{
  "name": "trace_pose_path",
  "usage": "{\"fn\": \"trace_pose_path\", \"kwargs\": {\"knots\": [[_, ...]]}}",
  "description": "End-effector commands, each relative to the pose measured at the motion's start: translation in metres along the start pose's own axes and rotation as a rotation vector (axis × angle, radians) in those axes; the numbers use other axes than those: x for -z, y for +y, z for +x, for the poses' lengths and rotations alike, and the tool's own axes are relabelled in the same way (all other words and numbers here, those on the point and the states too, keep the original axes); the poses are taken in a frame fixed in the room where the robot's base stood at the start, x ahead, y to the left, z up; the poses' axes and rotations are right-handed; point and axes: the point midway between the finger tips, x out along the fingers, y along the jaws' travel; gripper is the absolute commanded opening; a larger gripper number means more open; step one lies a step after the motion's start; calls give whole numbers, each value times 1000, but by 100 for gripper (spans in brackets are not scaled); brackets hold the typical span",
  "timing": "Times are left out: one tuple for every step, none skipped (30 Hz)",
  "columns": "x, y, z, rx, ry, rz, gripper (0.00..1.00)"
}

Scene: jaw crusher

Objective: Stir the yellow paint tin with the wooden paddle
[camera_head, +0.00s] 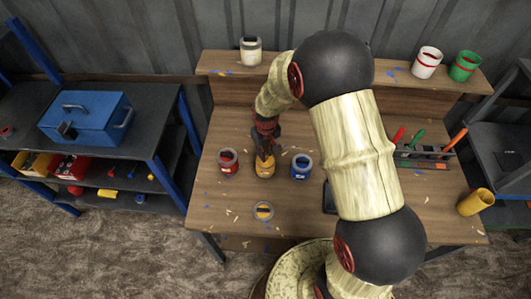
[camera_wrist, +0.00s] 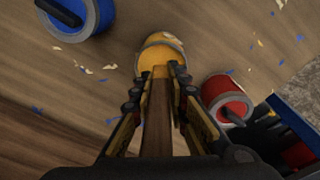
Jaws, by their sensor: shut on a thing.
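The yellow paint tin (camera_head: 264,167) stands on the workbench between a red tin (camera_head: 228,162) and a blue tin (camera_head: 301,166). My gripper (camera_head: 265,144) is directly above it, pointing down. In the wrist view my gripper (camera_wrist: 160,85) is shut on the wooden paddle (camera_wrist: 157,120), a flat brown strip running between the fingers. The far end of the paddle reaches the yellow tin (camera_wrist: 160,50) in that view. The tin's opening is mostly hidden, so how deep the paddle sits I cannot tell.
The red tin (camera_wrist: 227,102) and blue tin (camera_wrist: 78,15) stand close on either side. A small lid-like disc (camera_head: 263,211) lies in front. A tool rack (camera_head: 425,154) and a yellow cup (camera_head: 475,202) are at the right. More tins stand on the back shelf (camera_head: 310,72).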

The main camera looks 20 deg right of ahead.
Motion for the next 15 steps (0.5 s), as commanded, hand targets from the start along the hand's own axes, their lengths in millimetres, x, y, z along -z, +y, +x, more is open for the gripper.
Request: {"fn": "trace_pose_path", "kwargs": {"knots": [[1,0,-7,0,1,0,0],[1,0,-9,0,1,0,0],[1,0,-12,0,2,0,0],[1,1,-14,0,2,0,0],[2,1,-16,0,2,0,0],[2,1,-19,0,2,0,0],[2,1,-21,0,2,0,0],[2,1,-23,0,2,0,0],[2,1,-26,0,2,0,0],[2,1,-28,0,1,0,0],[2,1,-30,0,1,0,0],[2,1,-33,0,1,0,0],[2,1,-35,0,1,0,0],[3,1,-38,0,1,0,0],[3,1,-40,0,0,0,0]]}}
